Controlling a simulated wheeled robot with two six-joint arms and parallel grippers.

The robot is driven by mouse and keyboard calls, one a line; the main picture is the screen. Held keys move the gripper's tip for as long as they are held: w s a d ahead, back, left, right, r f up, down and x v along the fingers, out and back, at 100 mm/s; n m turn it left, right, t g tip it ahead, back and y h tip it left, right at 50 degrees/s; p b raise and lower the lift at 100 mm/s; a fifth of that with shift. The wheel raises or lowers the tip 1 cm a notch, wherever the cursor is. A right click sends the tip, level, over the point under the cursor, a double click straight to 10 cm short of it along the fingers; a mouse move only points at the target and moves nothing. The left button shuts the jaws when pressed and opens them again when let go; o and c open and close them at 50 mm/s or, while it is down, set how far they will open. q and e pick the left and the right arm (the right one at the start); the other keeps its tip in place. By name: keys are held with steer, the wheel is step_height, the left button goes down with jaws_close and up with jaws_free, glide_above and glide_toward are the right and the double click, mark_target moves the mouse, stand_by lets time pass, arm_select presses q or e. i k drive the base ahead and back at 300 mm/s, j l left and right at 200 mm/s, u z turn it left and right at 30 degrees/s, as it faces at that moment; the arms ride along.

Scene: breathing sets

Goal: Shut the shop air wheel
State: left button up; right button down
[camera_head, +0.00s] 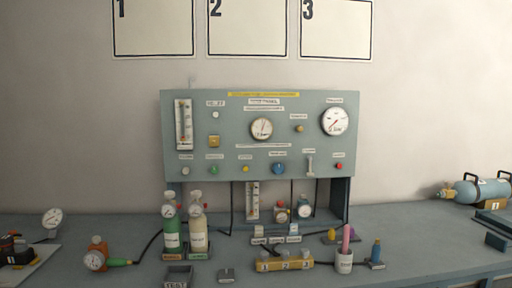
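A grey-green control panel (225,130) stands upright at the back of the bench. Along its lower row are a green knob (213,170), a yellow knob (245,169), a larger blue round knob (278,169), a pale vertical lever (310,165) and a red knob (339,166). The small labels above them are too small to read, so I cannot tell for certain which one is the shop air wheel. Whether any knob is open or shut does not show. Neither of my grippers is in view.
On the bench (420,235) stand a green bottle (171,228) and a cream bottle (198,230) in front of the panel's left side. A yellow numbered block (284,263) and a white cup (344,262) stand in front. A blue cylinder (482,192) lies far right.

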mark_target(277, 168)
steer(key=i+l, duration=0.1)
steer(key=l, duration=0.3)
steer(key=i+l+u, duration=0.1)
steer(key=l, duration=0.35)
steer(key=i+l, duration=0.15)
steer(key=l, duration=0.25)
